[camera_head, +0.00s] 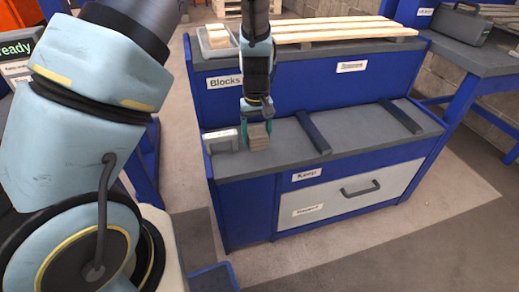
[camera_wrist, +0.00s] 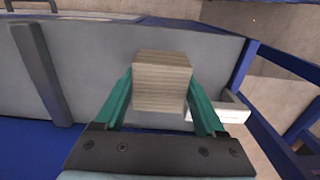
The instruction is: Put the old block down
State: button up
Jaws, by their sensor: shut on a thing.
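The wooden block (camera_head: 259,141) is held between the teal fingers of my gripper (camera_head: 257,128), over the left part of the lower grey bench top (camera_head: 350,137). In the wrist view the block (camera_wrist: 161,82) sits squarely between both fingers, and my gripper (camera_wrist: 160,95) is shut on it. I cannot tell whether the block's underside touches the bench. A small grey tray or box with a white label (camera_head: 222,138) is just left of the block.
Two dark bars (camera_head: 313,132) (camera_head: 400,117) cross the bench top right of the block. A drawer (camera_head: 350,193) is below. Behind, a higher blue bench marked "Blocks" carries a grey tray (camera_head: 208,52) holding a block and pale wooden slats (camera_head: 340,27). A case (camera_head: 458,25) stands at right.

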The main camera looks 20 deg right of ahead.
aim_at(257, 159)
jog(key=shift+f, duration=3.1)
jog(key=shift+f, duration=0.1)
jog(key=shift+f+b, duration=0.15)
jog(key=shift+b, duration=0.15)
jog(key=o, duration=1.5)
